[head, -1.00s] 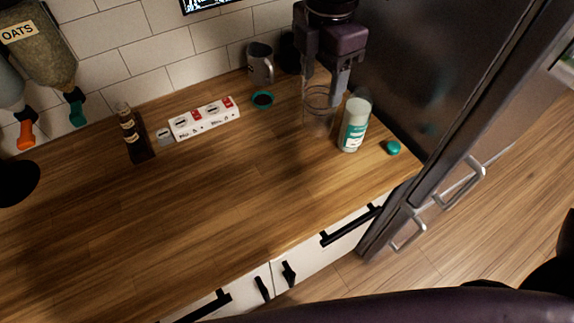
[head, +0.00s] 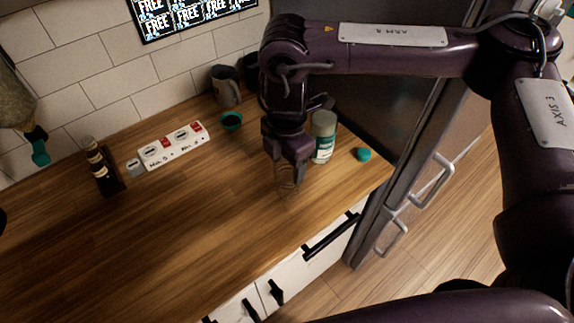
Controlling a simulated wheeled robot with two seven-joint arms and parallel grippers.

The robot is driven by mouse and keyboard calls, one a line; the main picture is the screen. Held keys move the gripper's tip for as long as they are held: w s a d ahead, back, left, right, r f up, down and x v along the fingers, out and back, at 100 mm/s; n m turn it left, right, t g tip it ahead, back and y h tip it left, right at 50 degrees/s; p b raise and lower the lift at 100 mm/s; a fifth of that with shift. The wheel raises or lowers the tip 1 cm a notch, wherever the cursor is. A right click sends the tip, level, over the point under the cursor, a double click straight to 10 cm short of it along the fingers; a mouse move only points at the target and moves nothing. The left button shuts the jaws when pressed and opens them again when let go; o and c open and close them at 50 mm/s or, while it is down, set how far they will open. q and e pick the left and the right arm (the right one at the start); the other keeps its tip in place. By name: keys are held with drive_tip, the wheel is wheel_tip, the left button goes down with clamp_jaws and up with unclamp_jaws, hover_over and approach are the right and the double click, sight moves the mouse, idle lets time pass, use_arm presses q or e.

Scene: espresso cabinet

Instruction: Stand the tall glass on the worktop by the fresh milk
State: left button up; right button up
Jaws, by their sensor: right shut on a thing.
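The tall glass (head: 287,179) is clear and hard to see against the wood. My right gripper (head: 288,160) is shut on it from above and hides its upper part. I cannot tell whether its base touches the worktop (head: 190,220). The fresh milk (head: 323,140) is a pale bottle with a teal label, standing upright just right of and behind the glass. The right gripper partly crowds the view of its left side. My left gripper is not in view.
A teal cap (head: 363,154) lies right of the milk, near the fridge (head: 385,110). The front worktop is clear.

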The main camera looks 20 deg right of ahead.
drive_tip(key=shift+f, duration=0.8)
drive_tip(key=shift+f, duration=0.15)
drive_tip(key=o, duration=1.1)
drive_tip(key=shift+o, duration=0.2)
wheel_tip(320, 180, up, 12)
drive_tip(key=shift+r+b, duration=0.2)
drive_tip(key=shift+b, duration=0.1)
